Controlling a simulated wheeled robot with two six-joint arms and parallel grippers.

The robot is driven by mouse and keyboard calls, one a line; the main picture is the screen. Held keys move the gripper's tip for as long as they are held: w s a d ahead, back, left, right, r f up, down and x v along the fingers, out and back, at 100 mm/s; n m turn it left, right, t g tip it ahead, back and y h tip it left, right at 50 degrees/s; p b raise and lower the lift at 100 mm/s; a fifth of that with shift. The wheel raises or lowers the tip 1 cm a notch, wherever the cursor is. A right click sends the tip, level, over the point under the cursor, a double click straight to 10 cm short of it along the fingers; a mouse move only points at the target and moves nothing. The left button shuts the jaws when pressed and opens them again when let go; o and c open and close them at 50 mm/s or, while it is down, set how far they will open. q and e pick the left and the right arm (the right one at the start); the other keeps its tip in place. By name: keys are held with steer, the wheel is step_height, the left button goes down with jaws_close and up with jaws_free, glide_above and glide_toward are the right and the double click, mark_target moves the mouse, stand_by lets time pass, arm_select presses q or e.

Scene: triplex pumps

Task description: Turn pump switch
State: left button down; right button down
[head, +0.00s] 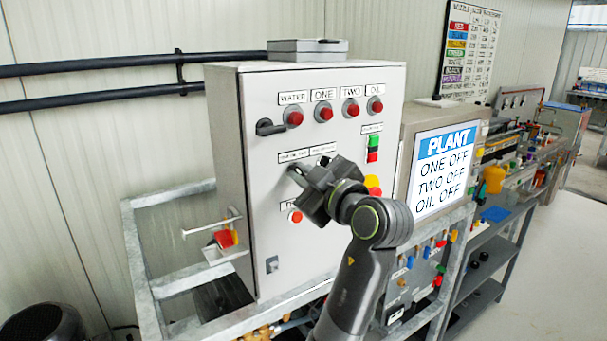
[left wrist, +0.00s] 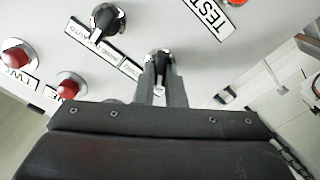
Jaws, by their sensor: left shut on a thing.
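The grey control cabinet (head: 270,230) carries labelled controls on its white door. My left gripper (head: 293,173) is at the left switch of the middle row, below the lamps. In the left wrist view, my left gripper (left wrist: 160,70) has its fingers shut on the black knob of the pump switch (left wrist: 159,57). The gripper largely hides this knob in the head view. A second black switch (head: 325,160) is to its right on the door; it also shows in the left wrist view (left wrist: 106,22). The plant screen (head: 440,165) reads ONE OFF, TWO OFF, OIL OFF. My right gripper is not in view.
Red lamps (head: 323,113) line the door above the switches. A black door handle (head: 268,127) projects at the left. Green and red buttons (head: 373,148) and a yellow-red emergency button (head: 373,185) are close to my gripper's right. A metal frame (head: 140,250) surrounds the cabinet.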

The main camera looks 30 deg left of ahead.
arm_select(q)
steer(key=m, duration=0.2)
steer(key=shift+r+m+p, duration=0.1)
steer(key=shift+m+p, duration=0.25)
steer(key=shift+m, duration=0.05)
steer(key=m+p, duration=0.1)
steer(key=m, duration=0.1)
steer(key=shift+w+m, duration=0.1)
steer(key=shift+m, duration=0.2)
steer(key=shift+w+d+m+p, duration=0.1)
steer(key=shift+m+p, duration=1.4)
steer(key=shift+m, duration=1.1)
steer(key=shift+w+m+p, duration=0.1)
steer(key=shift+m+p, duration=1.35)
steer(key=shift+m, duration=1.15)
steer(key=c, duration=1.5)
jaws_free()
